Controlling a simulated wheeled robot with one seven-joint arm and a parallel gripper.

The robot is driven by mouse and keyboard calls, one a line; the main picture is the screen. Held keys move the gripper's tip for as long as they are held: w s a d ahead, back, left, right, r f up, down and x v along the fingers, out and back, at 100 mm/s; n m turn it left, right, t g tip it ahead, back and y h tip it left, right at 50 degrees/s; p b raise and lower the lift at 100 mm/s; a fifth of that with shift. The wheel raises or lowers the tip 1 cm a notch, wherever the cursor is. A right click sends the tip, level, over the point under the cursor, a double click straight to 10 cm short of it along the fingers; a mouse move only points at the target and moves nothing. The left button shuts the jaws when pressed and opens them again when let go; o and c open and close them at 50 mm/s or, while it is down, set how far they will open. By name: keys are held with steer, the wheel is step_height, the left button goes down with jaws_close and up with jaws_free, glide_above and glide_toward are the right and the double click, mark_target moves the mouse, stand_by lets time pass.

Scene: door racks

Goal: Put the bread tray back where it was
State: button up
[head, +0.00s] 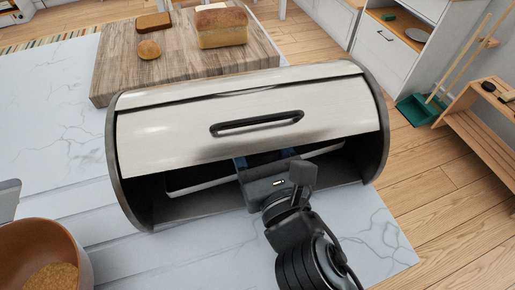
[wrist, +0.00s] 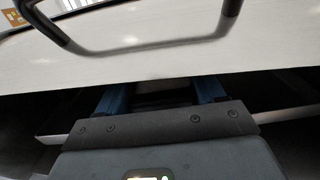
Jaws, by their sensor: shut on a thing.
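The bread box (head: 380,125) stands on the counter with its silver lid (head: 165,135) partly raised. The bread tray (head: 200,186) lies inside the box; its pale metal edge shows on both sides of my gripper. My gripper (head: 262,160) reaches in through the front opening, below the lid, and is shut on the tray. In the wrist view the blue fingers of my gripper (wrist: 163,97) are under the lid's lower edge, and the tray edge (wrist: 285,114) runs out to either side. The tray's far part is hidden in shadow and behind the lid.
A wooden board (head: 120,65) with a loaf (head: 222,27), a bun (head: 149,49) and other bread lies behind the box. A brown bowl (head: 40,250) stands at the front left. The lid's black handle (head: 256,123) is just above my gripper. The marble counter (head: 60,120) is clear at left.

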steer(key=shift+f+b, duration=0.55)
steer(key=shift+f, duration=1.1)
steer(key=shift+f, duration=0.1)
steer(key=o, duration=1.2)
steer(key=shift+s, duration=0.3)
steer(key=b+v, duration=0.3)
steer(key=v, duration=0.6)
steer(key=shift+s+d+f, duration=0.1)
steer(key=shift+s+d, duration=0.05)
steer(key=shift+s, duration=0.25)
steer(key=shift+v, duration=0.8)
